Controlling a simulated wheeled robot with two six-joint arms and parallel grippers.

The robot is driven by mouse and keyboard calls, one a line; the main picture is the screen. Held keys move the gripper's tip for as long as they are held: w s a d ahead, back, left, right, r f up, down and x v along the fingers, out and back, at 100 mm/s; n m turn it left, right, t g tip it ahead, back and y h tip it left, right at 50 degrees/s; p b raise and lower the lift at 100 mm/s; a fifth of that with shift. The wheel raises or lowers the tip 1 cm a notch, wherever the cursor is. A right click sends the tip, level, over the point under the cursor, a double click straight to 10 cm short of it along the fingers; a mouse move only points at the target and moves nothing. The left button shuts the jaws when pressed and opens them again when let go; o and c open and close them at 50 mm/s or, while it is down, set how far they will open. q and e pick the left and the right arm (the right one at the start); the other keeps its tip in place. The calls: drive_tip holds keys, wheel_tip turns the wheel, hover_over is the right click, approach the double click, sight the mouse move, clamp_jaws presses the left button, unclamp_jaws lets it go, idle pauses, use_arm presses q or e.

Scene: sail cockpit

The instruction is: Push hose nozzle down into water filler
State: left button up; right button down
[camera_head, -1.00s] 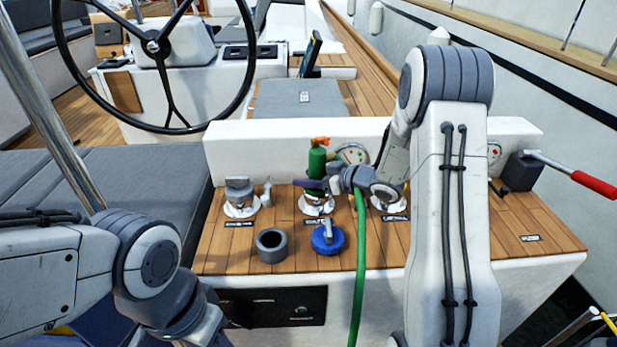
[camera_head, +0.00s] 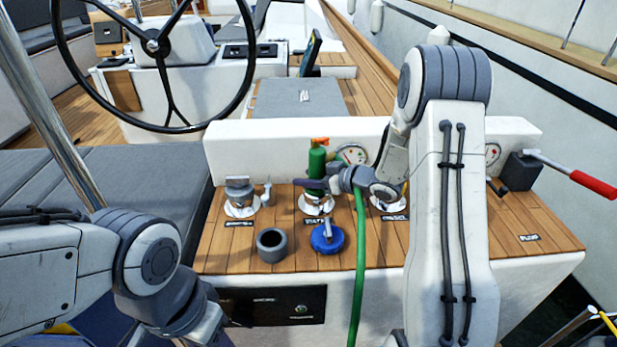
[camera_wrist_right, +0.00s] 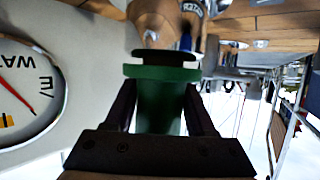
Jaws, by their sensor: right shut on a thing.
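The green hose nozzle (camera_head: 317,160) with an orange top stands upright over the middle deck filler (camera_head: 317,208), labelled WATER. My right gripper (camera_head: 318,184) is shut on the nozzle from the right. In the right wrist view the green nozzle body (camera_wrist_right: 160,105) sits between the two dark fingers. The nozzle's lower end is hidden by the gripper and filler in the head view, so its depth is hard to tell. The green hose (camera_head: 360,270) hangs from near the wrist past the front edge. My left gripper is not clearly in view; only its arm shows at lower left.
A blue cap (camera_head: 327,239) and a grey ring (camera_head: 272,244) lie on the teak in front. A grey-capped filler (camera_head: 240,199) is on the left, another filler (camera_head: 388,205) on the right. A gauge (camera_head: 351,154) is behind. A red-handled lever (camera_head: 592,184) stands at far right.

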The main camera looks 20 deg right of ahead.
drive_tip(key=shift+f+b, duration=0.3)
drive_tip(key=shift+f, duration=0.2)
drive_tip(key=c, duration=0.5)
unclamp_jaws()
drive_tip(key=shift+p+v, duration=0.7)
drive_tip(key=shift+v, duration=0.45)
drive_tip(key=shift+p+v, duration=2.35)
drive_tip(key=shift+v, duration=2)
drive_tip(key=shift+w, duration=0.1)
